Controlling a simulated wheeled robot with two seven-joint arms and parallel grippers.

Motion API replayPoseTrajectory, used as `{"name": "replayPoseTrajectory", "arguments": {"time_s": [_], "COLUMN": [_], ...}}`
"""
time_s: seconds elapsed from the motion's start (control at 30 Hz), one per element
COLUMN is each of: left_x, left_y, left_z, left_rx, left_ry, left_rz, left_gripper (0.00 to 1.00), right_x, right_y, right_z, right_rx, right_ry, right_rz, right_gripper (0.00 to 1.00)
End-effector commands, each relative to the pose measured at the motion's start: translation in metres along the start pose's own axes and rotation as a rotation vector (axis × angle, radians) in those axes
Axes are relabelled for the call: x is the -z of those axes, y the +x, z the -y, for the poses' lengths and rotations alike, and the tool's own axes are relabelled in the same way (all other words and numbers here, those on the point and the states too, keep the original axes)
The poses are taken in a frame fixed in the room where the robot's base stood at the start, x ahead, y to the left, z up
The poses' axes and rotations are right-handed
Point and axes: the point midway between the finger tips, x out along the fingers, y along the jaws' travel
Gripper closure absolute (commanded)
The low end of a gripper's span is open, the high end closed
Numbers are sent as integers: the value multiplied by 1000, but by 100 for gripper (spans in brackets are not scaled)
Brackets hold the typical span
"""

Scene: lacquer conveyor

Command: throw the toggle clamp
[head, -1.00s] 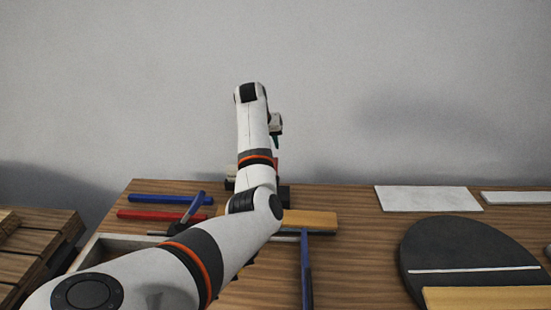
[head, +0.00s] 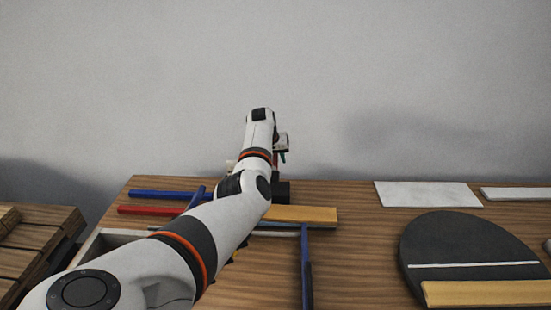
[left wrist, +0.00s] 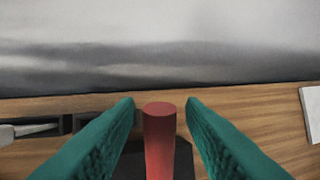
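The toggle clamp's red handle (left wrist: 159,140) stands up between the two green fingers of my left gripper (left wrist: 160,108) in the left wrist view. The fingers are open, with a narrow gap on each side of the handle. A dark base (left wrist: 185,162) shows below it. In the head view my left gripper (head: 283,156) is at the back of the table, mostly hidden by my arm. A black block (head: 283,191), seemingly the clamp's base, shows below it; the handle is largely hidden there. My right gripper is not in view.
A yellow wooden bar (head: 303,215) and a blue bar (head: 306,265) lie in front. Blue (head: 160,195) and red (head: 145,210) tools lie left. A dark round disc (head: 465,245) and white plate (head: 428,194) are right. The wall stands behind.

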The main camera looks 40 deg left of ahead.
Motion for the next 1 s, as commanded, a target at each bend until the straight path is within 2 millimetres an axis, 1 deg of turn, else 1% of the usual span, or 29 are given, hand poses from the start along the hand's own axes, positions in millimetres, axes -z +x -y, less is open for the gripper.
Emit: {"name": "replayPoseTrajectory", "arguments": {"time_s": [0.07,0.2,0.27,0.3,0.67,1.0], "left_x": [0,0,0,0,0,0], "left_y": [0,0,0,0,0,-1], "left_z": [0,0,0,0,0,0], "left_rx": [0,0,-1,-1,-1,-2], "left_ry": [0,0,0,0,1,4], "left_rz": [0,0,0,0,2,13], "left_gripper": [65,88,98,100,100,100], "right_x": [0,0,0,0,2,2], "right_y": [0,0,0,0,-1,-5], "right_z": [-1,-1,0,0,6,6], "right_rx": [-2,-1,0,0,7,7], "right_ry": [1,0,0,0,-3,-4], "right_rz": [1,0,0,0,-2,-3], "right_gripper": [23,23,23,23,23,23]}}
